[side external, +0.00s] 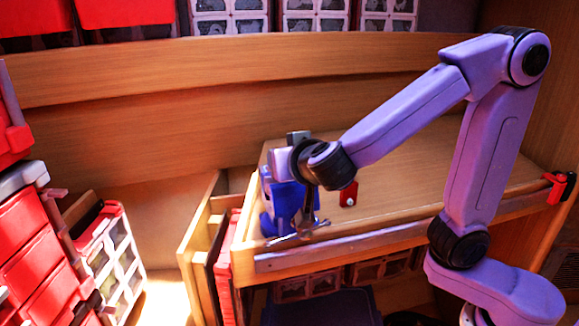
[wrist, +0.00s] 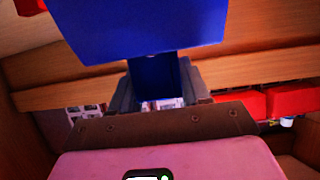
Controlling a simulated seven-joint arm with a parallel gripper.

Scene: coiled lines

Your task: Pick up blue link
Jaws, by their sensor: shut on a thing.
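The blue link (side external: 288,203) is at the front left corner of the wooden worktop, beside the end of my arm. In the wrist view the blue link (wrist: 145,28) fills the upper middle, with a narrower blue part running down between the dark grey fingers. My gripper (wrist: 157,80) is shut on this narrower part, one finger on each side. In the side view my wrist and hand partly cover the link, and the fingertips are hard to make out. I cannot tell whether the link's lower end touches the worktop.
The wooden worktop (side external: 420,180) is mostly clear to the right. A small red piece (side external: 348,194) shows just right of my wrist, and a red clamp (side external: 560,186) sits at the far right edge. A thin metallic piece (side external: 298,236) lies by the front edge. Red drawers (side external: 35,255) stand at left.

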